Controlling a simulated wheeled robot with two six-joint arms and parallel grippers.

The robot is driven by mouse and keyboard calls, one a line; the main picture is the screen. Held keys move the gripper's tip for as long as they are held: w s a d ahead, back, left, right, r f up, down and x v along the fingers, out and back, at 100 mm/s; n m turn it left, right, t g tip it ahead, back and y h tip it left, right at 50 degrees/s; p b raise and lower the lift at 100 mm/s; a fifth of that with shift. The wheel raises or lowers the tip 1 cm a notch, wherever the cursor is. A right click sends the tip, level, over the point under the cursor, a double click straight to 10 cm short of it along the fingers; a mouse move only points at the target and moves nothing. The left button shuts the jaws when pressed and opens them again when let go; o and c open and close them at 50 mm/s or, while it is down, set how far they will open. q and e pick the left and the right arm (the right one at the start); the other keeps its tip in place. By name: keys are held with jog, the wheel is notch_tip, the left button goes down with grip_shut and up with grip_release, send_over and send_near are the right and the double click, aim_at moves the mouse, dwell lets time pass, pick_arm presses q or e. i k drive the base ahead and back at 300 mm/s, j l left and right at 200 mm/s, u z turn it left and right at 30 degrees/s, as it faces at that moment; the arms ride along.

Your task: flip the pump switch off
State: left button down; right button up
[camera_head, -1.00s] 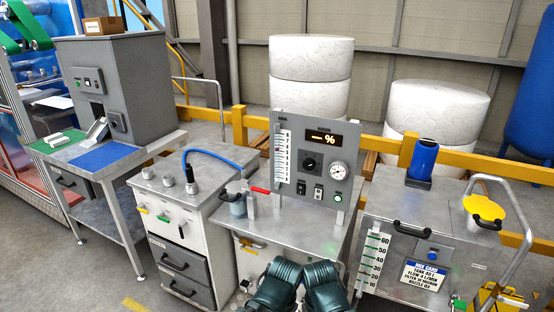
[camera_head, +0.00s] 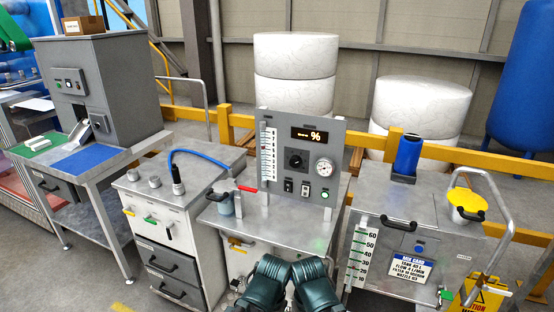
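The grey control panel (camera_head: 268,150) stands on the metal bench in the middle of the head view. Two small rocker switches sit low on it: a left one (camera_head: 288,186) and a right one (camera_head: 305,189). Which is the pump switch, and its position, are too small to read. A green lamp (camera_head: 325,194) is lit to their right. Above are a black knob (camera_head: 296,160), a round gauge (camera_head: 324,167) and a display (camera_head: 314,135) showing a % sign. Two dark green parts of my arms show at the bottom centre, below the panel. My gripper fingers are not visible.
A red-handled valve (camera_head: 246,189) and a grey cup (camera_head: 223,203) are on the bench (camera_head: 275,226) left of the panel. A drawer cabinet (camera_head: 150,228) stands left, a metal tank cart (camera_head: 440,210) right. The bench strip before the panel is clear.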

aim_at(287, 185)
jog(key=i+l, duration=0.15)
jog(key=l, duration=0.2)
jog(key=i+l, duration=0.2)
jog(key=l, duration=0.15)
jog(key=i+l, duration=0.15)
jog(key=l, duration=0.2)
